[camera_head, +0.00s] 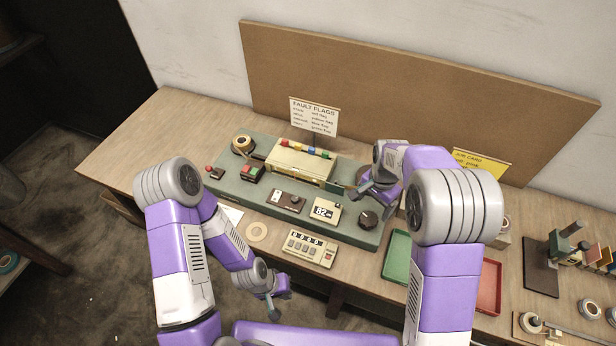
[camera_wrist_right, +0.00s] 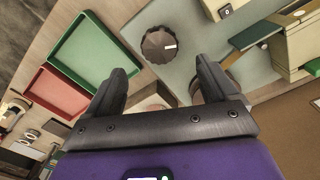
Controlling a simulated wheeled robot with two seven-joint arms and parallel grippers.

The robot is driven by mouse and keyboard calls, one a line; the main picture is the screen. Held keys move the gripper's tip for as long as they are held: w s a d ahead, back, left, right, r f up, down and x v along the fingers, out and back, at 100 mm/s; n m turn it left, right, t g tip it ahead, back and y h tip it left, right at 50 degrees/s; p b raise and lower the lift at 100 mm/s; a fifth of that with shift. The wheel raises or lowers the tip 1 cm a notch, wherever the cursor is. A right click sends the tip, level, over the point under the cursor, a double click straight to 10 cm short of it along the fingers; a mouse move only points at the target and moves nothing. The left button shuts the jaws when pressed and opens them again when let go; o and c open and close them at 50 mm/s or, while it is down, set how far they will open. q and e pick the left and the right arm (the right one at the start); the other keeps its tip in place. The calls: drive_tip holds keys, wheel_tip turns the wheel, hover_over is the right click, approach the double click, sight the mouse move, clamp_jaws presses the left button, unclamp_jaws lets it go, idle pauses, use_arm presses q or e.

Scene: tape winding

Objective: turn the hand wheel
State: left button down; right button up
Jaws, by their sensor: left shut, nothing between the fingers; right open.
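The winding machine has a green base (camera_head: 325,222) on the wooden bench. A dark ribbed knob (camera_head: 368,218) sits at the base's right front; it also shows with a white mark in the right wrist view (camera_wrist_right: 160,45). A rounded part (camera_wrist_right: 229,86) is partly hidden behind my right gripper's finger; I cannot tell if it is the hand wheel. My right gripper (camera_head: 364,192) is open and empty above the base's right side, just behind the knob; its fingers (camera_wrist_right: 160,82) hold nothing. My left gripper (camera_head: 273,308) is shut and empty in front of the bench.
A beige housing (camera_head: 300,163) with coloured flags stands at the machine's back. A display (camera_head: 325,211) reads 82. A counter box (camera_head: 310,248) sits in front. Green (camera_head: 397,258) and red (camera_head: 489,287) trays lie right, partly behind my right arm. A tape roll (camera_head: 243,145) is at left.

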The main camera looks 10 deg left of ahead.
sight(369, 219)
idle(0.5)
drive_tip(key=n+p, duration=0.2)
drive_tip(key=p, duration=0.1)
drive_tip(key=shift+r+n, duration=0.2)
drive_tip(key=shift+n, duration=0.6)
drive_tip(key=shift+s+f, duration=0.1)
drive_tip(key=shift+f, duration=0.2)
wheel_tip(369, 219, down, 7)
drive_tip(key=shift+f, duration=0.2)
drive_tip(key=c, duration=1.1)
drive_tip(key=shift+o, duration=0.2)
